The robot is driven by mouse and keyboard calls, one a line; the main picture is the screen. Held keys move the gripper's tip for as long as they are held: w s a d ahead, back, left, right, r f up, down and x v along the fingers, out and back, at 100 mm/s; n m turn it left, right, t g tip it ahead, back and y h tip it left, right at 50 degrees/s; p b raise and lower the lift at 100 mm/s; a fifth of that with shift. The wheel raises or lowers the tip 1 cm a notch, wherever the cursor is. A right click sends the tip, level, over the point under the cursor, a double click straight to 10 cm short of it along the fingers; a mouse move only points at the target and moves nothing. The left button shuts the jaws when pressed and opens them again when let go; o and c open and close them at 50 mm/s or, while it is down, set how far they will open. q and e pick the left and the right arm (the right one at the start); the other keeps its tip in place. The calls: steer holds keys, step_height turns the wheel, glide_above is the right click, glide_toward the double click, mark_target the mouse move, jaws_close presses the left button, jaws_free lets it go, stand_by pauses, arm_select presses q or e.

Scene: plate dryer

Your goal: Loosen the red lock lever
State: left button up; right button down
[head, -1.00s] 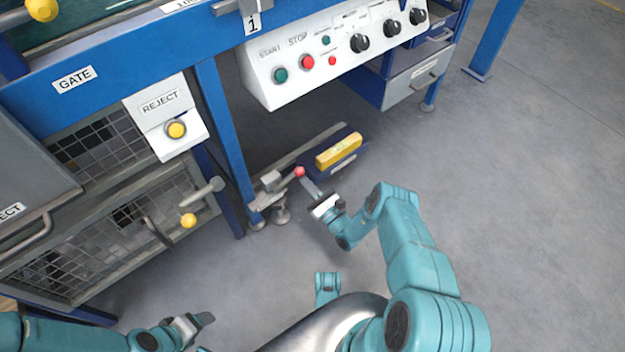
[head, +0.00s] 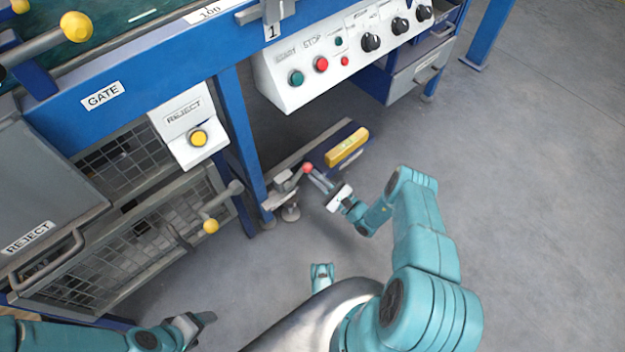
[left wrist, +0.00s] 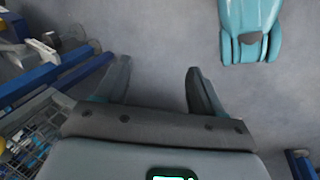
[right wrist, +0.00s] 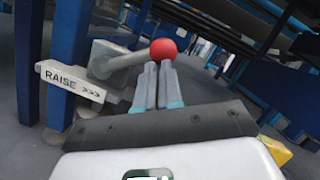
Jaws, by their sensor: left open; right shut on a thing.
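The red ball knob (right wrist: 163,51) of the lock lever shows in the right wrist view, at the end of a grey lever arm (right wrist: 125,63). The red knob also shows in the head view (head: 308,168), low beside the blue table leg. My right gripper (right wrist: 158,82) is shut on the red knob, its fingertips at the ball's near side. In the head view the right gripper (head: 318,180) reaches the knob from the lower right. My left gripper (left wrist: 157,85) is open and empty over bare floor, and also shows at the bottom left of the head view (head: 203,322).
A sign reading RAISE (right wrist: 72,86) sits left of the lever. A yellow pedal (head: 347,147) lies just right of the knob. A yellow-knobbed handle (head: 211,226) is on the mesh gate to the left. The grey floor at right is clear.

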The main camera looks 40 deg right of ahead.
arm_select(q)
steer(key=shift+g, duration=0.3)
steer(key=shift+s+d+r+p, duration=0.1)
steer(key=shift+s+r+p, duration=0.2)
steer(key=shift+r+p, duration=0.4)
steer(key=shift+s+d+r+p, duration=0.1)
steer(key=shift+s+r+p, duration=0.25)
steer(key=shift+r+p, duration=0.35)
steer(key=shift+s+d+r+p, duration=0.1)
steer(key=shift+s+r+p, duration=0.2)
steer(key=shift+r+p, duration=0.4)
arm_select(e)
steer(key=shift+a+r+n+g+y, duration=0.3)
steer(key=shift+a+r+n, duration=0.45)
steer(key=shift+r+n, duration=0.3)
steer(key=shift+a+r+n+g+y, duration=0.3)
steer(key=shift+a+r+n, duration=0.4)
steer(key=shift+r+n, duration=0.3)
arm_select(q)
steer(key=shift+f, duration=0.1)
arm_select(e)
steer(key=shift+f, duration=0.1)
